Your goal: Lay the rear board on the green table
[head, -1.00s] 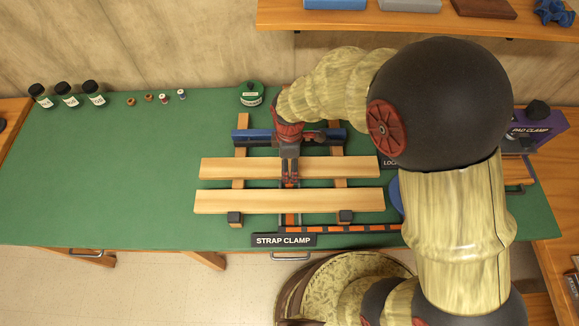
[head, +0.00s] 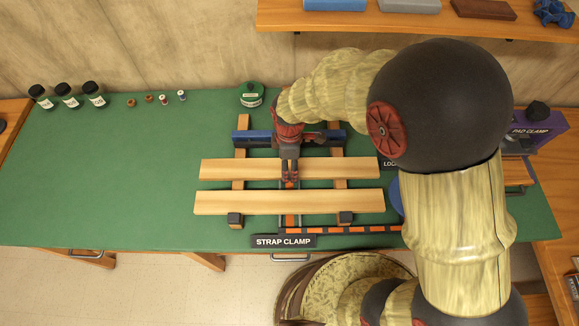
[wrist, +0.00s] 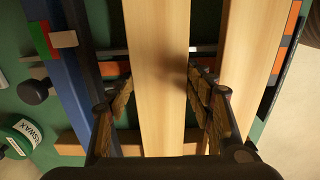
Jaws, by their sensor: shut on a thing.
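Two pale boards lie across two wooden bearers on the green table (head: 120,175). The rear board (head: 235,168) is the one farther from me; the front board (head: 250,203) lies parallel to it, with a gap between. My gripper (head: 290,181) is at the rear board's middle, pointing down, with its fingers on both long edges. The board looks level and at or just above the bearers; I cannot tell which.
A blue clamp bar (head: 255,136) lies behind the boards. The strap clamp label (head: 284,241) and orange strap are in front. Dark jars (head: 67,96), small bottles and a green wax tin (head: 251,94) line the back. The table's left side is clear.

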